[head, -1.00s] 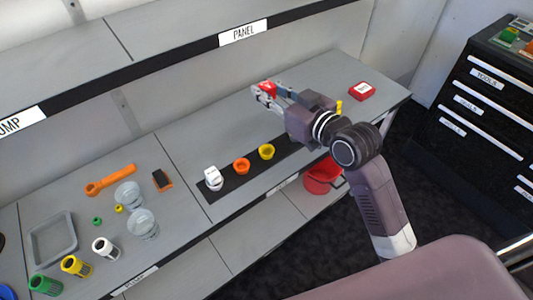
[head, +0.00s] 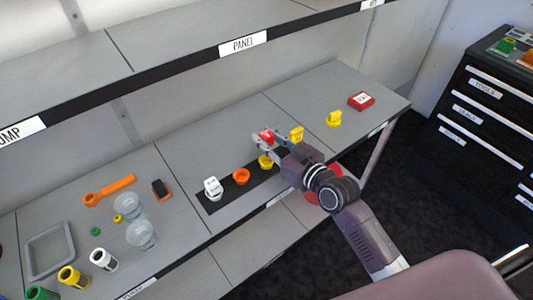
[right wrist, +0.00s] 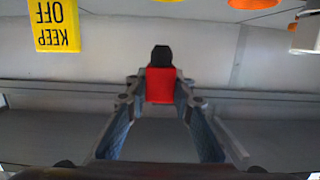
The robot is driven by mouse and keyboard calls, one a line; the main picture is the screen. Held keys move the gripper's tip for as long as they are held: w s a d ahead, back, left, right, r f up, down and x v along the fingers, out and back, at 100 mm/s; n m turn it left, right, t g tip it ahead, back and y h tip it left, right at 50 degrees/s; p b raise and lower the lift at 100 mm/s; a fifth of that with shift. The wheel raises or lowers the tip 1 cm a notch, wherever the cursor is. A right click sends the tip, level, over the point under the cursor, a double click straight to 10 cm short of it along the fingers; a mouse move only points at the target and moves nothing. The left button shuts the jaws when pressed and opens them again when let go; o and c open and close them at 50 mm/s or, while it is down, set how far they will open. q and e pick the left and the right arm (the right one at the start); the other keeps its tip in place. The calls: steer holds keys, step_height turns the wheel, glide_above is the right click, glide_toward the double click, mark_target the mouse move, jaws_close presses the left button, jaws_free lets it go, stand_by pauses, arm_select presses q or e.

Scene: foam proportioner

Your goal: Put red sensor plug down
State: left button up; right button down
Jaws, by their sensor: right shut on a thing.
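The red sensor plug (head: 267,135) is between the fingertips of my right gripper (head: 266,141), just above or beside the yellow socket in the head view; I cannot tell the exact gap. In the right wrist view the red plug (right wrist: 160,85) with a black end sits between the two fingers, and the right gripper (right wrist: 160,88) is shut on it. The black strip (head: 218,203) on the bench holds a yellow socket (head: 265,162), an orange socket (head: 241,176) and a white plug (head: 213,187). My left gripper is not in view.
A yellow KEEP OFF tag (head: 297,134) stands close to the right gripper. A yellow knob-shaped piece (head: 334,119) and a red box (head: 361,100) are farther right. Clear cups (head: 141,234), an orange wrench (head: 110,190) and several bottles occupy the left bench. Bench behind the strip is clear.

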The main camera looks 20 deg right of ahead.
steer(key=shift+f, duration=3.2)
steer(key=shift+f+b, duration=0.2)
steer(key=shift+b, duration=0.1)
steer(key=c, duration=1.7)
jaws_free()
